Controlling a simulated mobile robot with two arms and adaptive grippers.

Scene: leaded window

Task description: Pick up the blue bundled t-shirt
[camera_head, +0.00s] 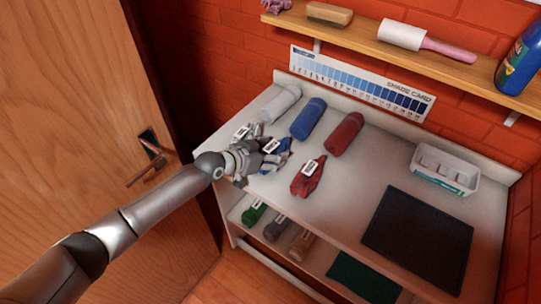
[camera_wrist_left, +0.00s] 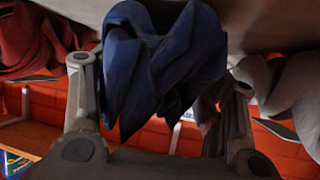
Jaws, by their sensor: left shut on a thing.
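The blue bundled t-shirt (camera_head: 283,152) is at the left part of the white counter, partly hidden by my left gripper (camera_head: 262,160). In the left wrist view the crumpled dark blue cloth (camera_wrist_left: 165,65) sits between my two grey fingers (camera_wrist_left: 160,110), and the gripper is shut on it. The cloth is at or close to the counter surface; I cannot tell whether it touches. My right gripper is in neither view.
A red bundle (camera_head: 308,177) lies right of the blue one; a grey bundle (camera_head: 243,131) lies left. Grey (camera_head: 281,103), blue (camera_head: 308,118) and red (camera_head: 345,133) rolls lie behind. A black mat (camera_head: 418,232) and white caddy (camera_head: 444,168) are at right. A wall shelf (camera_head: 380,46) hangs above.

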